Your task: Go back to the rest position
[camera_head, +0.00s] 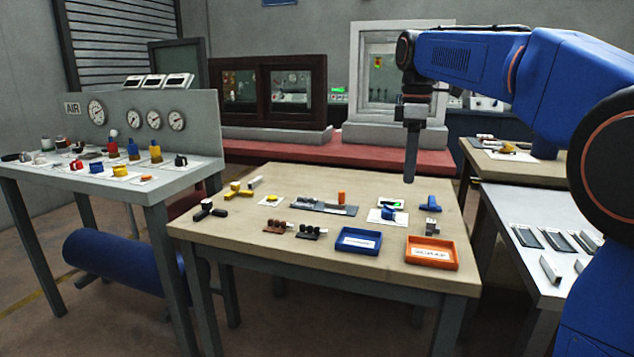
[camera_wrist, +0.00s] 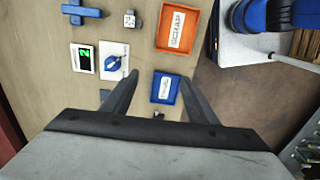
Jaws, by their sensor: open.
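My gripper (camera_head: 411,165) hangs pointing down above the back right part of the wooden table (camera_head: 310,180) in the head view. In the wrist view my gripper (camera_wrist: 157,97) shows two dark fingers spread well apart with nothing between them. My blue arm (camera_head: 470,60) reaches in from the right. Below the gripper, a blue knob (camera_head: 388,213) sits on a white plate, with a small display (camera_head: 391,203) showing green beside it. The fingertips look clear of these things.
An orange tray (camera_head: 432,265) and a blue tray (camera_head: 358,250) lie at the table's front. Blocks and small parts cover the middle and left. A gauge bench (camera_head: 150,200) stands left, a grey side table (camera_head: 520,215) right, and framed windows (camera_head: 268,90) behind.

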